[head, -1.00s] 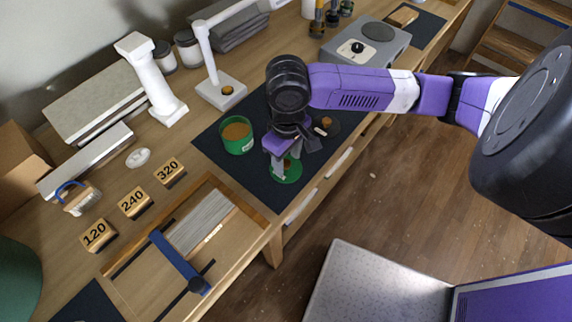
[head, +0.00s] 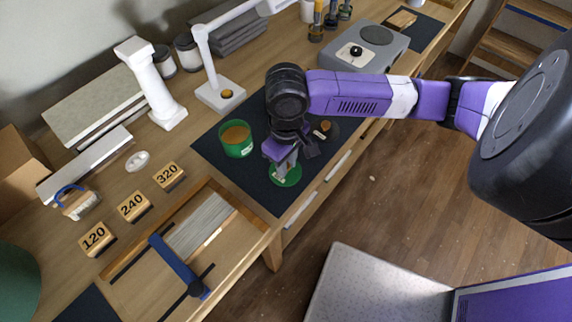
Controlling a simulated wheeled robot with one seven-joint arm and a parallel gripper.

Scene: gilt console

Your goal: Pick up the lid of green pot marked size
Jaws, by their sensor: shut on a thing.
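A green pot (head: 236,140) with a tan top surface inside stands open on the dark mat (head: 235,167) on the bench. A round green lid (head: 286,177) lies at the mat's front edge, to the right of and nearer than the pot. My gripper (head: 284,170) points down over the lid, its fingers shut at the lid's middle. The fingers cover the part they hold. I cannot tell whether the lid is clear of the mat. Any size marking on the pot is too small to read.
Wooden blocks marked 320 (head: 169,174), 240 (head: 134,206) and 120 (head: 97,239) stand at left. A white lamp (head: 221,95) stands behind the pot.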

